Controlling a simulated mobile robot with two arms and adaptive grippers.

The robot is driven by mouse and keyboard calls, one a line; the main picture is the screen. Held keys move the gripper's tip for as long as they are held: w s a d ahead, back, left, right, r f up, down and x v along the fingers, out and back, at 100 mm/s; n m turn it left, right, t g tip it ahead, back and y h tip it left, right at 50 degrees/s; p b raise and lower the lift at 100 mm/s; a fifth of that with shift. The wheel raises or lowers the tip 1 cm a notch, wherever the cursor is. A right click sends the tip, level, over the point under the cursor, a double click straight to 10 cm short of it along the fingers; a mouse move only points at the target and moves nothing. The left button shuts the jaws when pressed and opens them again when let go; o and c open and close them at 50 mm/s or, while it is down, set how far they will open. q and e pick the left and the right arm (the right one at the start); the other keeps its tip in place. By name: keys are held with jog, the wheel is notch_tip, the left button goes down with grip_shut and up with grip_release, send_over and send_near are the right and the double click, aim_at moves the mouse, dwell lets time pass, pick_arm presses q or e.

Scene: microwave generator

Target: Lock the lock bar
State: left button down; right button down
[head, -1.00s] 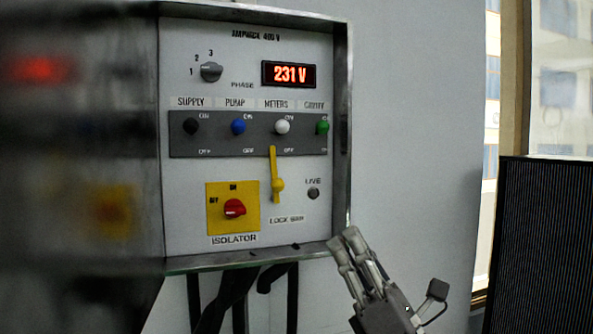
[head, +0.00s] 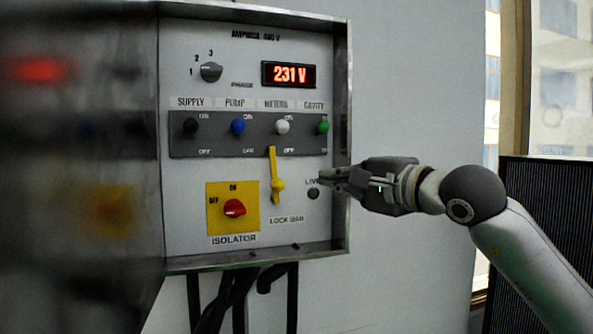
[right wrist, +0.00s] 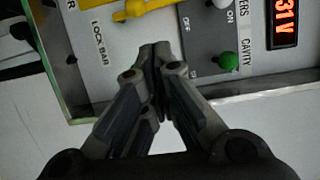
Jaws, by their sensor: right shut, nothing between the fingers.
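The lock bar (head: 278,184) is a yellow lever on the panel, standing nearly upright with its long arm pointing up and a knob at its lower part. Its label "LOCK BAR" is below it. In the right wrist view the yellow lever (right wrist: 150,7) shows at the top edge, partly cut off. My right gripper (head: 325,174) is at the panel's right side, to the right of the lever and apart from it, near the "LIVE" lamp. Its fingers (right wrist: 157,50) are together and empty. My left gripper is not in view.
Left of the lever is the red isolator knob (head: 234,208) on a yellow plate. Above is a grey strip with several toggles, the green one (head: 322,127) nearest my gripper. The cabinet's raised metal rim (head: 342,230) borders the panel. A display (head: 289,74) reads 231 V.

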aim_at(276, 176)
jog(key=shift+w+d+r+t+h, duration=0.2)
jog(key=shift+d+r+h, duration=0.15)
jog(key=shift+d, duration=0.15)
jog(key=shift+w+d+r+t+h, duration=0.1)
jog(key=shift+w+d+r+h, duration=0.1)
jog(key=shift+d+h, duration=0.2)
jog(key=p+x, duration=0.2)
jog(key=x, duration=0.1)
jog(key=p+x, duration=0.2)
jog(key=x, duration=0.1)
jog(key=p+x, duration=0.1)
jog(key=x, duration=0.3)
jog(key=shift+a+r+p, duration=0.1)
jog(key=shift+r+p, duration=0.15)
jog(key=shift+p, duration=0.15)
jog(key=shift+s+a+f+p, duration=0.1)
jog(key=shift+s+a+p, duration=0.15)
jog(key=shift+a, duration=0.35)
jog(key=shift+s+a+f+p, duration=0.1)
jog(key=shift+s+a+p, duration=0.2)
jog(key=shift+a, duration=0.35)
jog(key=shift+s+a+f+p, duration=0.1)
jog(key=shift+s+a+p, duration=0.15)
jog(key=shift+a, duration=0.35)
jog(key=shift+w, duration=0.1)
jog(key=shift+f, duration=0.1)
jog(key=shift+d, duration=0.25)
